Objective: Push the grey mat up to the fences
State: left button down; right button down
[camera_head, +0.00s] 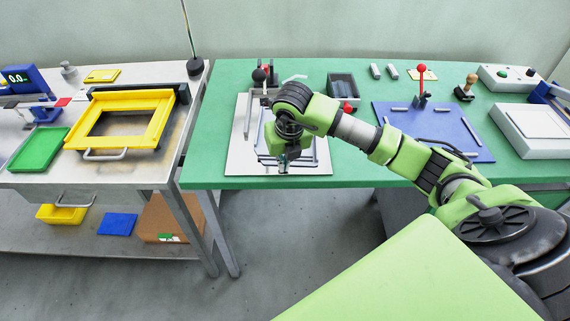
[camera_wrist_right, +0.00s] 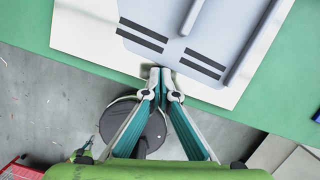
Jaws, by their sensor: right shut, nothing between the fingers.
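The grey mat (camera_wrist_right: 170,46), with dark stripes near its front edge, lies on a white board (camera_wrist_right: 82,30) on the green table. In the head view my right arm and gripper cover much of the mat. A grey upright bar, looking like a fence (camera_head: 247,116), stands at the board's left side, apart from the mat. My right gripper (camera_wrist_right: 161,70) is shut and empty, with its tips close to the mat's front edge; contact cannot be told. It also shows in the head view (camera_head: 284,166). My left gripper is not in view.
A black knob and clamp (camera_head: 262,77) stand behind the board, near a dark bin (camera_head: 342,86). A blue plate (camera_head: 455,125) with a red-topped lever lies to the right. The green table (camera_head: 215,135) is clear left of the board.

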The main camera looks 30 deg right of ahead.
jog(key=shift+w+f+b, duration=0.15)
jog(key=shift+w+b, duration=0.2)
jog(key=w+b, duration=0.1)
jog(key=w, duration=0.1)
jog(key=w+d+b, duration=0.1)
jog(key=w, duration=0.1)
jog(key=shift+w+d+b, duration=0.2)
jog(key=shift+w+b, duration=0.2)
jog(key=shift+w, duration=0.2)
jog(key=shift+d, duration=0.1)
